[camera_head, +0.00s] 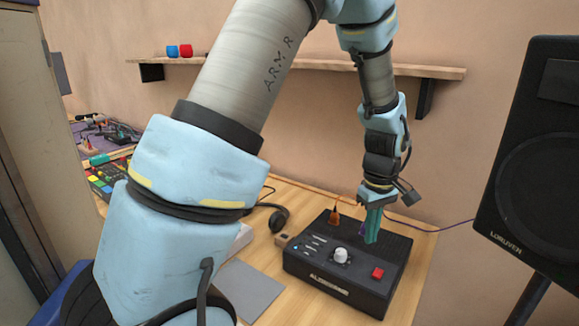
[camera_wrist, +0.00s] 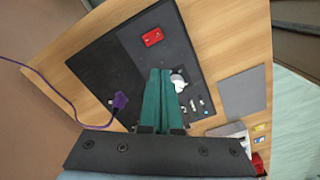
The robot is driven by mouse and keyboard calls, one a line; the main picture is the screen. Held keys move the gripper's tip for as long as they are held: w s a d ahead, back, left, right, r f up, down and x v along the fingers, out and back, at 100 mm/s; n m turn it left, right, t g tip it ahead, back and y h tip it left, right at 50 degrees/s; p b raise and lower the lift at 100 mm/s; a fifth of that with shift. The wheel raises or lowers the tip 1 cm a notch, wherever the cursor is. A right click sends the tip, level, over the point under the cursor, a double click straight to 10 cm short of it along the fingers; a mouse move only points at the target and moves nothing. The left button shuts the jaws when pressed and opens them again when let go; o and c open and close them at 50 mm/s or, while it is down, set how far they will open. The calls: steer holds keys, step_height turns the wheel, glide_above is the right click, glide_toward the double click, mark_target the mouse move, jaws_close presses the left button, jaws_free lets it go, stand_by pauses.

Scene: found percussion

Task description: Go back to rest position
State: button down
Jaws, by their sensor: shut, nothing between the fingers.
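My gripper (camera_head: 372,226) has teal fingers and hangs pointing down over the black box (camera_head: 338,293). The fingers are shut together with nothing between them, as the wrist view (camera_wrist: 166,76) also shows. The box has a white knob (camera_head: 341,256), a red square button (camera_head: 377,273) and a small blue light. In the wrist view the red button (camera_wrist: 153,37) lies ahead of the fingertips and the white knob (camera_wrist: 178,83) is partly hidden beside them. I cannot tell whether the fingertips touch the box.
A black speaker (camera_head: 535,150) stands on the right. A wall shelf (camera_head: 300,64) runs behind my arm, with red and blue items at its left. A grey pad (camera_head: 250,290) lies left of the box. An orange plug (camera_head: 334,216) and a purple plug (camera_wrist: 121,100) sit at the box.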

steer(key=a+r+m, duration=0.2)
steer(key=a, duration=1.3)
steer(key=s+a+r+m+t+b, duration=0.1)
steer(key=a+r+m, duration=0.1)
steer(key=a, duration=1.3)
steer(key=shift+s+r+m, duration=0.15)
steer(key=shift+r+m, duration=0.15)
steer(key=shift+r, duration=0.45)
steer(key=c, duration=1.6)
jaws_free()
